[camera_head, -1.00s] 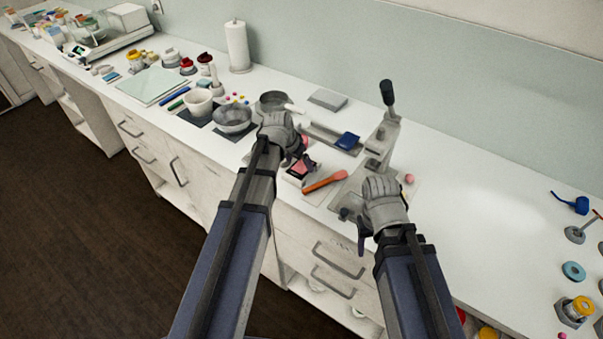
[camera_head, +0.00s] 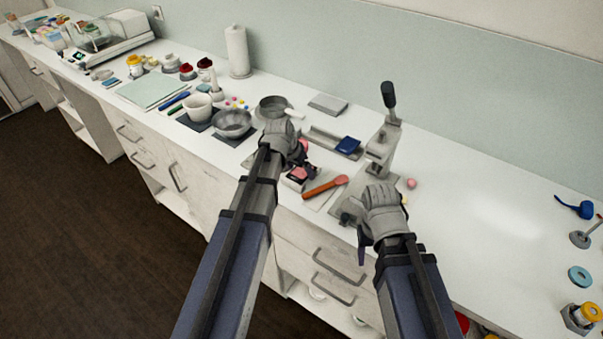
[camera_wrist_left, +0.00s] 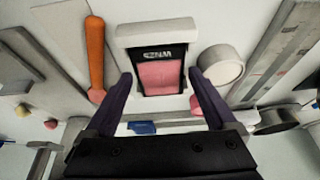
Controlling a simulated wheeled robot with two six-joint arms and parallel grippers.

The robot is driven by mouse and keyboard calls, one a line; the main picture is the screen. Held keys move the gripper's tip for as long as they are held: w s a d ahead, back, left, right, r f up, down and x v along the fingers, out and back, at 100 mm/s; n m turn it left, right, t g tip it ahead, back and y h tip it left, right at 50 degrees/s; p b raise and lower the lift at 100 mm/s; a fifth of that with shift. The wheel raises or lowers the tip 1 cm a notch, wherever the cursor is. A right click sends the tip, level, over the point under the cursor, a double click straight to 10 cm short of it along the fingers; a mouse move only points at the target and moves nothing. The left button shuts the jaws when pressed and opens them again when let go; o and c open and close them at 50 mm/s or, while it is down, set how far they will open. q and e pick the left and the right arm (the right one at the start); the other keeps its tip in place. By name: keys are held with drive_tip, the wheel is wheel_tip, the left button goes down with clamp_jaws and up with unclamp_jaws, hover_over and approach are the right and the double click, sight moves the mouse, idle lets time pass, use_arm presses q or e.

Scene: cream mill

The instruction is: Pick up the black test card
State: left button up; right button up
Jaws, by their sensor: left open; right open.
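The black test card (camera_wrist_left: 160,50) has pale lettering and a pink panel. In the left wrist view it lies against a pale block or holder (camera_wrist_left: 157,32), between the two fingers of my left gripper (camera_wrist_left: 160,82). The gripper is open, and I cannot tell whether either finger touches the card. In the head view my left gripper (camera_head: 299,160) is over the card, which is mostly hidden. My right gripper (camera_head: 361,238) is open and empty near the counter's front edge, to the right of the card.
An orange-handled tool (camera_head: 326,187) lies just right of the card. A lever press (camera_head: 383,145) stands behind my right gripper. A metal bowl (camera_head: 232,122) and a pan (camera_head: 273,106) stand left of my left gripper.

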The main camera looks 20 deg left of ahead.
use_arm(q)
drive_tip(key=c, duration=1.3)
drive_tip(key=shift+o, duration=0.2)
drive_tip(key=shift+r, duration=0.1)
